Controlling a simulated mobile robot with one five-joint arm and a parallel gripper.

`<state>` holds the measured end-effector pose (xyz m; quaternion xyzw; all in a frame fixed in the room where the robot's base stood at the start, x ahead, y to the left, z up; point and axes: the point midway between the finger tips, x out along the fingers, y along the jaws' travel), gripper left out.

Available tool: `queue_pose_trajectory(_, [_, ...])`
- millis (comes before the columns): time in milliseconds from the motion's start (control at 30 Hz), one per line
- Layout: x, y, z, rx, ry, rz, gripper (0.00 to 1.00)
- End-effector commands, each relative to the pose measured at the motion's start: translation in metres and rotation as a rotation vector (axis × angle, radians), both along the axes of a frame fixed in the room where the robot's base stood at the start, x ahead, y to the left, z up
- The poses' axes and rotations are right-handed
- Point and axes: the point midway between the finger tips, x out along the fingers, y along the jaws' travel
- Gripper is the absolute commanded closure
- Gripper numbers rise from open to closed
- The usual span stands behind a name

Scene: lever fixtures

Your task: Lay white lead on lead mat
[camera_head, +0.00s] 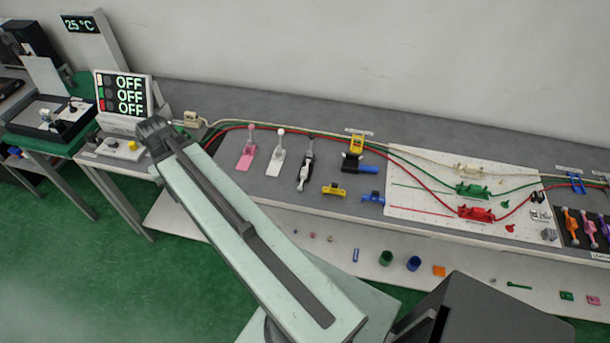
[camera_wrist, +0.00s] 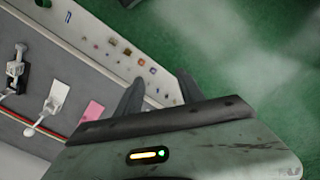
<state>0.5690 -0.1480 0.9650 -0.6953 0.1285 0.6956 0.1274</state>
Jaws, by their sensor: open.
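The white lead (camera_head: 300,126) is a cream cable running along the back of the grey bench from the left. My gripper (camera_wrist: 157,80) is open and empty in the wrist view, above the bench's left part, far from the cream block. In the head view my arm hides part of the bench, and the fingers cannot be made out.
Pink (camera_head: 247,153), white (camera_head: 277,155) and black (camera_head: 305,168) levers stand left of the panel. Blue and yellow fixtures sit between them and the panel. Small parts lie on the lower white shelf (camera_head: 330,252). A display reading OFF (camera_head: 124,93) stands at left. Green floor is open in front.

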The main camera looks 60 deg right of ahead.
Motion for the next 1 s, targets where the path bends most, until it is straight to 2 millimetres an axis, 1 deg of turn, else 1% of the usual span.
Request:
queue_pose_trajectory(33, [-0.011, -0.053, -0.011, 0.000, 0.000, -0.116, 0.55])
queue_pose_trajectory(67, [-0.021, -0.081, -0.014, 0.000, 0.000, -0.182, 0.55])
queue_pose_trajectory(100, [-0.035, -0.117, -0.018, 0.000, 0.000, -0.268, 0.55])
queue_pose_trajectory(167, [-0.061, -0.169, -0.024, 0.000, -0.001, -0.396, 0.55])
queue_pose_trajectory(200, [-0.081, -0.201, -0.027, 0.000, -0.001, -0.478, 0.55])
queue_pose_trajectory(267, [-0.112, -0.243, -0.032, 0.000, -0.001, -0.590, 0.55])
queue_pose_trajectory(300, [-0.132, -0.266, -0.034, 0.000, -0.001, -0.657, 0.55])
queue_pose_trajectory(400, [-0.176, -0.309, -0.039, 0.000, -0.002, -0.789, 0.55])
queue_pose_trajectory(500, [-0.204, -0.333, -0.041, 0.000, -0.002, -0.867, 0.55])
queue_pose_trajectory(600, [-0.216, -0.341, -0.041, -0.001, -0.001, -0.898, 0.55])
queue_pose_trajectory(733, [-0.217, -0.342, -0.044, -0.001, -0.001, -0.902, 0.55])
queue_pose_trajectory(900, [-0.217, -0.342, -0.066, -0.001, -0.001, -0.900, 0.55])
queue_pose_trajectory(1000, [-0.216, -0.342, -0.070, -0.001, -0.001, -0.900, 0.55])
